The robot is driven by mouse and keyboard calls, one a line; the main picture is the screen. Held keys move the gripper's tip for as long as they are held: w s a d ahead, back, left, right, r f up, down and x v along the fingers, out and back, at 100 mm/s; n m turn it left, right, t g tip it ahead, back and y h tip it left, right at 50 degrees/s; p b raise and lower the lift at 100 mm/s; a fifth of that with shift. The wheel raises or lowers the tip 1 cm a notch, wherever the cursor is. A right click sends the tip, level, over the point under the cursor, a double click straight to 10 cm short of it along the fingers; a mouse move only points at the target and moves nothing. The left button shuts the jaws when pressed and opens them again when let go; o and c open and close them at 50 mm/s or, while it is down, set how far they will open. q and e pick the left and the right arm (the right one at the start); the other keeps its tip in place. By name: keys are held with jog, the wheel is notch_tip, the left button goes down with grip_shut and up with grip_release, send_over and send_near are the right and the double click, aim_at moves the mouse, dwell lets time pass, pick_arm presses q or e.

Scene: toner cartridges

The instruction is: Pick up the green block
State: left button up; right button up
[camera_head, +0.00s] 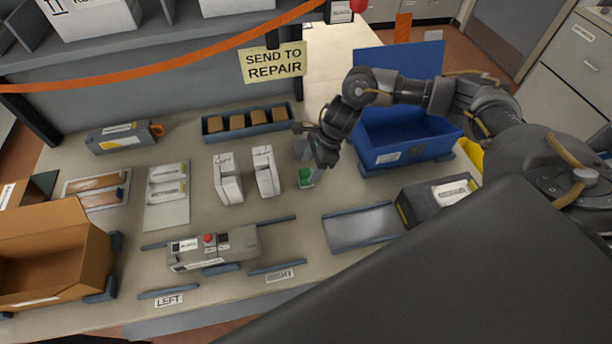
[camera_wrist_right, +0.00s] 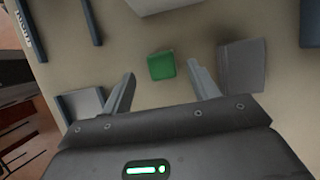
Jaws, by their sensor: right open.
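The green block (camera_head: 305,178) lies on the table just right of the two white boxes in the head view, partly hidden by my right gripper. In the right wrist view the green block (camera_wrist_right: 161,65) lies ahead of the fingertips, between their lines and a little nearer the right finger. My right gripper (camera_head: 312,158) is above the table beside the block; in the wrist view the right gripper (camera_wrist_right: 160,78) is open with nothing between its fingers. My left gripper is not in view.
Two white boxes (camera_head: 228,178) stand left of the block. A blue bin (camera_head: 400,140) is behind and to the right. A tray of brown blocks (camera_head: 246,122) lies at the back. A grey device (camera_head: 213,248) and a bare grey plate (camera_head: 360,228) are nearer.

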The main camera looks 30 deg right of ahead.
aim_at(306, 173)
jog(key=p+x, duration=0.1)
jog(key=x, duration=0.2)
jog(key=shift+w+f, duration=0.15)
jog(key=shift+f, duration=0.15)
jog(key=shift+a+f, duration=0.15)
jog(key=shift+f, duration=0.1)
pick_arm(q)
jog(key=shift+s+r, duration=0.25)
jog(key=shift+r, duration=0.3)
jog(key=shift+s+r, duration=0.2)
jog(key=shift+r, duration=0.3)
pick_arm(e)
jog(key=shift+c, duration=0.4)
jog(key=c, duration=1)
